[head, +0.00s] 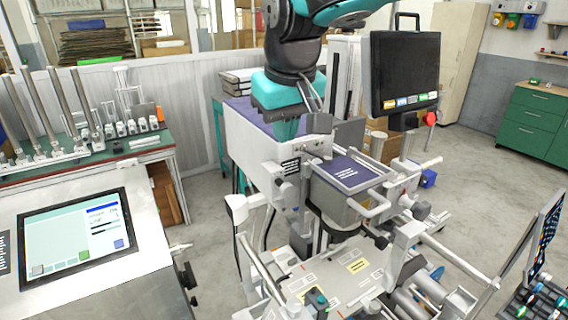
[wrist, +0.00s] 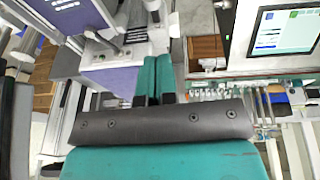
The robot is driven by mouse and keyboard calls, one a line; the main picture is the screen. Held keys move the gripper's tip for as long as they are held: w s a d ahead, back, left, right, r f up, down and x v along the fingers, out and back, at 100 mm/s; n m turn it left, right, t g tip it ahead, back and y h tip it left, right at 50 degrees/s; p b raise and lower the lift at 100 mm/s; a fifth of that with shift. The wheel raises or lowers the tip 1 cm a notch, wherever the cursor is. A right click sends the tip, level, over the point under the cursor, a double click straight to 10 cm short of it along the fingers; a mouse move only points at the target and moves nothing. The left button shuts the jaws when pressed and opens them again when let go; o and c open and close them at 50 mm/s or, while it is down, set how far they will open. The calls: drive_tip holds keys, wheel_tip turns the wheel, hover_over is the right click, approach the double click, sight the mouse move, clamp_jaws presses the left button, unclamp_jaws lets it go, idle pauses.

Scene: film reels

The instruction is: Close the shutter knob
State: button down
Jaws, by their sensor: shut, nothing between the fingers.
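My gripper (head: 286,130) hangs over the top of a white machine with a purple top plate (head: 238,106), at its back part. In the wrist view my gripper's two teal fingers (wrist: 153,66) lie side by side, shut and empty. The machine has a box with a purple lid (head: 346,172) at its front and several small dark knobs and handles around it. One dark knob (head: 278,182) is on its front left side. I cannot tell which of these is the shutter knob. The fingers hold no knob.
A black monitor (head: 404,70) stands right of the gripper. A grey touchscreen console (head: 76,237) is at the lower left. A green workbench (head: 150,148) with metal rods and small parts is at the left. Green drawers (head: 540,120) stand far right. Open floor lies between.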

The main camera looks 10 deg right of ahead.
drive_tip(key=p, duration=0.3)
approach(286, 192)
drive_tip(key=w+f, duration=0.2)
drive_tip(key=f, duration=0.1)
drive_tip(key=w+f, duration=0.1)
drive_tip(key=f, duration=0.1)
drive_tip(key=shift+a, duration=0.3)
drive_tip(key=shift+f, duration=0.25)
wheel_tip(286, 192, down, 4)
drive_tip(key=b, duration=0.3)
drive_tip(key=shift+f, duration=0.1)
